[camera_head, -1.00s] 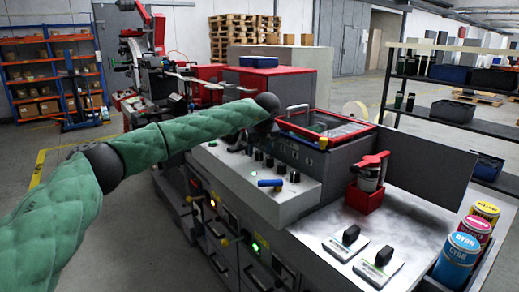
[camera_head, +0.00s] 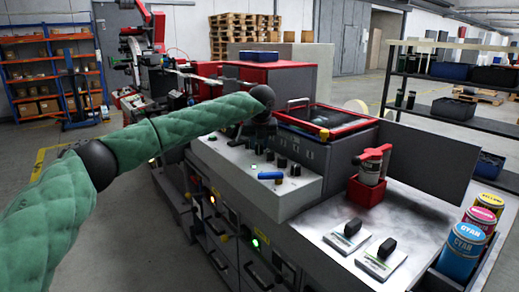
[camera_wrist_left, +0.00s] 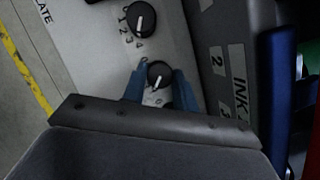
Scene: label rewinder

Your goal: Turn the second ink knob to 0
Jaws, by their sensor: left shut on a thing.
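The ink control panel (camera_head: 240,170) is on the front of the machine in the head view. In the left wrist view a round black knob (camera_wrist_left: 158,71) with a white pointer line sits between the two blue fingers of my left gripper (camera_wrist_left: 160,78), which is shut on it. The pointer aims towards the bottom of the picture, slightly left. The fingers hide most of its number scale. Another black knob (camera_wrist_left: 140,19) with numbers beside it lies above. In the head view my left gripper (camera_head: 254,140) is dark and mostly hidden behind my wrist.
In the left wrist view, labels reading "2" (camera_wrist_left: 212,58) and "INK" (camera_wrist_left: 239,82) lie to the right. Ink cans (camera_head: 463,250) stand at the right. A red-rimmed tray (camera_head: 325,122) lies behind the panel.

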